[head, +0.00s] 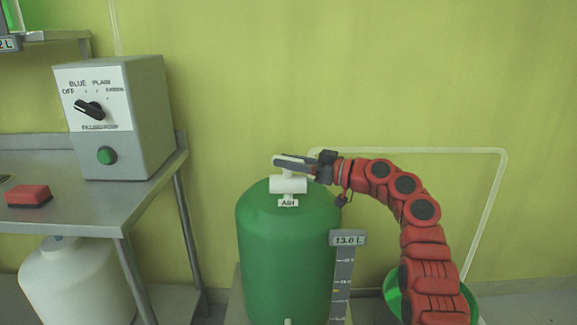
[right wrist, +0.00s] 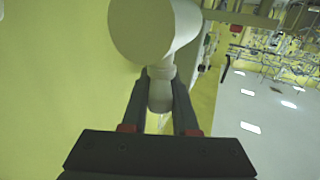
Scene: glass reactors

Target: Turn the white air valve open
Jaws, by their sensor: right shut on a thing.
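The white air valve (head: 288,184) sits on top of the green tank (head: 285,245), above a small label reading "AIR". Its white handle (head: 290,162) lies across the top, pointing roughly sideways toward my gripper. My right gripper (head: 312,167) reaches in from the right at the valve's height. In the right wrist view its two dark fingers (right wrist: 160,100) are shut on the narrow white handle (right wrist: 160,92), with the round white valve body (right wrist: 155,28) beyond. My left gripper is in neither view.
At left, a metal table (head: 85,210) bears a grey control box (head: 130,120) and a red block (head: 28,195). A white container (head: 75,280) stands below. A green bowl-like object (head: 392,292) is partly behind my arm.

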